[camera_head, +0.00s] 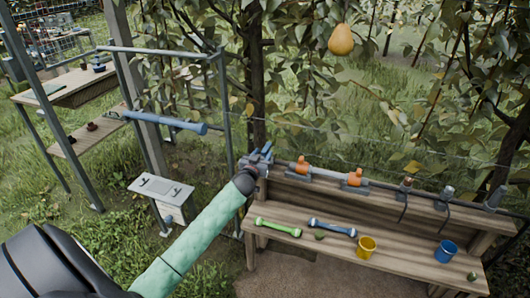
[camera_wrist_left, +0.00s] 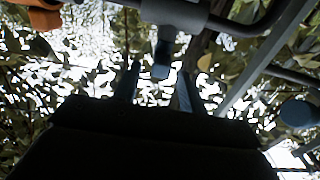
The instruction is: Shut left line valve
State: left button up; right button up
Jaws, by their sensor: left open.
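My left gripper (camera_head: 259,159) is at the left end of the grey pipe line above the bench, and its green-sleeved arm comes in from the lower left. In the left wrist view, the open gripper (camera_wrist_left: 158,82) has one dark finger on each side of a short grey lever (camera_wrist_left: 161,70). The lever hangs from a grey valve fitting (camera_wrist_left: 177,12) on the pipe. I cannot tell whether the fingers touch the lever. In the head view my gripper mostly hides this valve. My right gripper is not in view.
Orange fittings (camera_head: 301,167) and several grey fittings (camera_head: 447,193) sit along the line to the right. The wooden bench (camera_head: 290,218) below holds a green tool (camera_head: 278,227), a blue tool (camera_head: 332,228), a yellow cup (camera_head: 366,247) and a blue cup (camera_head: 446,251). A pear (camera_head: 342,39) hangs above.

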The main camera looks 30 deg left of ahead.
pick_arm(q)
jog(key=shift+v, duration=1.25)
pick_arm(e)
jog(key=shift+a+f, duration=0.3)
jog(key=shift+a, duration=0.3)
